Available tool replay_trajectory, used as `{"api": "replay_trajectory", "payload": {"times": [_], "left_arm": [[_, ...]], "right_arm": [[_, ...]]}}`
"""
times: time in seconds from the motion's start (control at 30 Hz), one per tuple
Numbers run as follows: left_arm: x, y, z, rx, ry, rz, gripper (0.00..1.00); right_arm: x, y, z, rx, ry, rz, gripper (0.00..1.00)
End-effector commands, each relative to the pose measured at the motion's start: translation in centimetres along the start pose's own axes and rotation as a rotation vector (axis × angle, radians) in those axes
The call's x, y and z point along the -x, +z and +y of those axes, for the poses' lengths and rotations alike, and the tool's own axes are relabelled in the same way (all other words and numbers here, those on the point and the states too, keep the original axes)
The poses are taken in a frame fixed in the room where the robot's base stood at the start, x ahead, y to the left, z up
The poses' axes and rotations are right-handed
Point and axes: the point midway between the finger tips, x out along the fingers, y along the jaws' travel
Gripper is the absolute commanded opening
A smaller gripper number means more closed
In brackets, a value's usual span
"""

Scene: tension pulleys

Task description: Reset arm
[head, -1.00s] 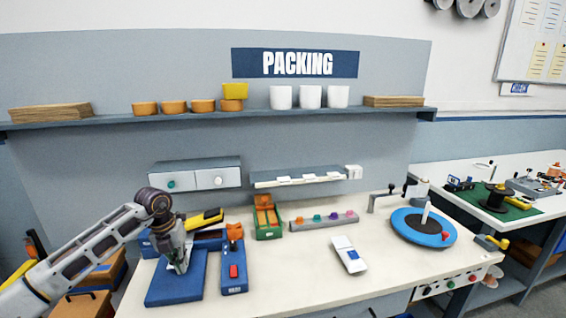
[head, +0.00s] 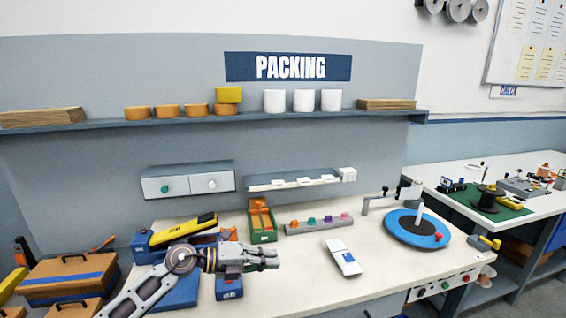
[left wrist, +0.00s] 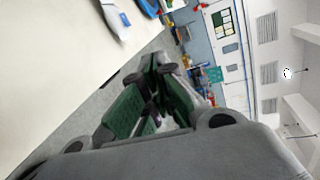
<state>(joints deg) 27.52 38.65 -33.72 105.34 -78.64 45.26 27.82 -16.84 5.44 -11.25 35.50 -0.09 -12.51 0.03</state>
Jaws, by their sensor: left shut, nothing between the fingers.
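My left arm reaches in from the lower left in the head view. Its gripper (head: 268,257) is held level above the white bench (head: 300,285), pointing right, in front of the green tray. The fingers are shut with nothing between them. In the left wrist view the gripper (left wrist: 165,85) shows its green finger pads close together, with the bench edge at upper left. The blue base (head: 178,294) and the blue block (head: 229,288) are partly hidden behind my arm. My right gripper is not in view.
A green tray (head: 262,224) with orange pieces, a strip with colored knobs (head: 319,224), a white-and-blue device (head: 343,257) and a blue turntable (head: 417,229) stand on the bench. A brown case (head: 70,278) is at left. The front middle of the bench is clear.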

Motion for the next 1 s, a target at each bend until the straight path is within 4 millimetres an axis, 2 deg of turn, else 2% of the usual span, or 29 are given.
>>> {"api": "replay_trajectory", "payload": {"times": [0.13, 0.3, 0.53, 0.77, 1.0], "left_arm": [[-0.6, -0.3, -2.6, 0.065, -0.151, -0.074, 0.0], [-0.3, 0.2, -5.1, 0.152, -0.305, -0.177, 0.0], [1.3, 1.6, -7.0, 0.297, -0.478, -0.336, 0.0], [3.9, 3.3, -7.0, 0.466, -0.609, -0.512, 0.0], [7.1, 4.7, -4.8, 0.666, -0.694, -0.708, 0.0]], "right_arm": [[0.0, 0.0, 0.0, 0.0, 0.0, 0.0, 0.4], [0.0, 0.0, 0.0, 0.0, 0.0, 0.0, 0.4], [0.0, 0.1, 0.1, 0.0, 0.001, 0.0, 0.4], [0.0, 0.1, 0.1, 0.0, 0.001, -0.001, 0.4], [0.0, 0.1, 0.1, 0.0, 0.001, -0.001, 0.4]]}}
